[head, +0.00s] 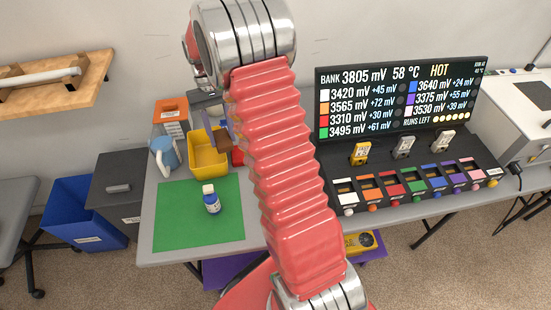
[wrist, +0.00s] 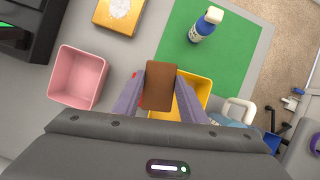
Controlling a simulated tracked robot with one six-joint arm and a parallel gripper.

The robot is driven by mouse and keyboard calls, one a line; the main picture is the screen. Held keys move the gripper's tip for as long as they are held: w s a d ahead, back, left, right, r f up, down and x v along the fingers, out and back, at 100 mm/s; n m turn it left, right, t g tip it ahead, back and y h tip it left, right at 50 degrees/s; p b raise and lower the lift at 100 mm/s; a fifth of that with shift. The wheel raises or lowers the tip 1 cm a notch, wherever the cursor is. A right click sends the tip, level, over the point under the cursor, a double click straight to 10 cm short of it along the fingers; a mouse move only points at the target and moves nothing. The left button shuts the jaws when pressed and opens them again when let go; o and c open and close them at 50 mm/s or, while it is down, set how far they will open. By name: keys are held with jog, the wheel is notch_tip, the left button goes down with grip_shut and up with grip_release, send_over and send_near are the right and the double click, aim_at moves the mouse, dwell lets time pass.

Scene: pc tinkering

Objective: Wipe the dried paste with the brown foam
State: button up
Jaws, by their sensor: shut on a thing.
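My gripper (wrist: 161,80) is shut on the brown foam (wrist: 160,88), a small rectangular block held between its two grey fingers. In the wrist view the foam is in front of the yellow bin (wrist: 197,88) and partly covers it. In the head view the foam (head: 223,139) is at the bin's upper right, partly hidden by my arm. The dried paste (wrist: 120,8) is a white patch on an orange-yellow plate (wrist: 104,22) at the top of the wrist view, apart from the foam. My arm seems to hide the plate in the head view.
A green mat (head: 170,225) with a blue-and-white bottle (head: 212,201) lies left of my arm. A pink bin (wrist: 78,77) stands left of the foam in the wrist view. A blue jug (head: 164,158) is beside the yellow bin. A display and a slotted rack (head: 400,190) stand at right.

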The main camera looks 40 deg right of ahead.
jog(key=s+d+f+m+t+y, duration=0.1)
jog(key=s+d+m, duration=0.2)
jog(key=s+m, duration=0.2)
jog(key=s+d+f+m+t+y, duration=0.1)
jog(key=s+d+m, duration=0.3)
jog(key=s, duration=0.7)
jog(key=shift+s+d+m+t+y, duration=0.2)
jog(key=shift+m+t+y, duration=0.15)
jog(key=shift+m, duration=0.35)
jog(key=shift+f, duration=0.2)
